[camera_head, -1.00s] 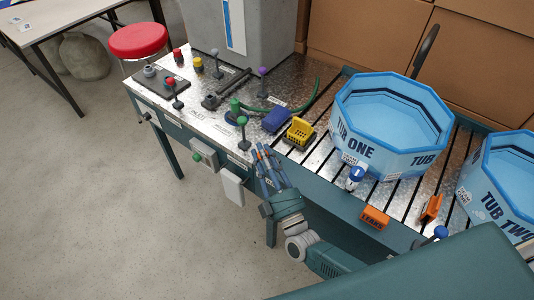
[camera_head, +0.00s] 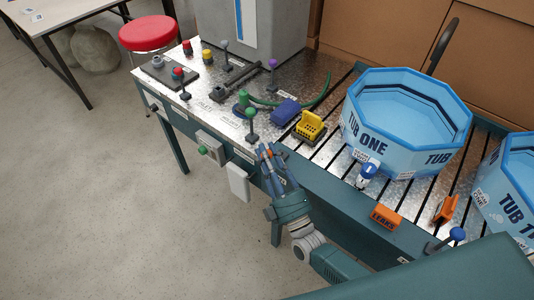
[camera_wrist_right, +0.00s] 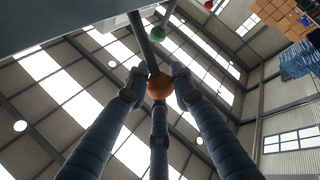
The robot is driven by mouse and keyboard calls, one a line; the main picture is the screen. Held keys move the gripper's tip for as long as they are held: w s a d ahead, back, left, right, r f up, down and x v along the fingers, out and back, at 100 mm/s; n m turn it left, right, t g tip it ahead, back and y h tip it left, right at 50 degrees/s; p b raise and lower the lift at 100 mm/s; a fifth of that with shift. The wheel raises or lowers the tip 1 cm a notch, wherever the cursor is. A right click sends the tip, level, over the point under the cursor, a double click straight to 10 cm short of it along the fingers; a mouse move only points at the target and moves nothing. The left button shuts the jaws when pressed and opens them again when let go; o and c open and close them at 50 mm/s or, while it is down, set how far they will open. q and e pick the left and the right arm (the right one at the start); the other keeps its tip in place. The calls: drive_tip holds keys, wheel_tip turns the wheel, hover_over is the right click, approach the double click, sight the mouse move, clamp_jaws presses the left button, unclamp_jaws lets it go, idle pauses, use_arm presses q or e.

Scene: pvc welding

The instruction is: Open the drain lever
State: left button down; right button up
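My right gripper (camera_head: 270,152) reaches up at the front edge of the metal-topped bench. In the right wrist view, an orange ball knob (camera_wrist_right: 160,87) on a dark stem sits between its three fingertips. I cannot tell whether the fingers are pressed on the knob or only around it. In the head view the fingers hide most of that knob. A green-knobbed lever (camera_head: 251,113) stands upright on the bench just behind the fingertips; a green ball (camera_wrist_right: 158,34) also shows in the wrist view. I cannot read which lever is marked drain. My left gripper is not in view.
Orange blocks (camera_head: 385,217) and a blue-knobbed lever (camera_head: 456,235) are on the front edge.

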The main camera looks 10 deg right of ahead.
drive_tip(key=o, duration=0.4)
drive_tip(key=shift+s, duration=0.1)
drive_tip(key=shift+s+f, duration=0.25)
drive_tip(key=shift+s, duration=0.05)
drive_tip(key=v, duration=1.1)
drive_tip(key=shift+s+r, duration=0.15)
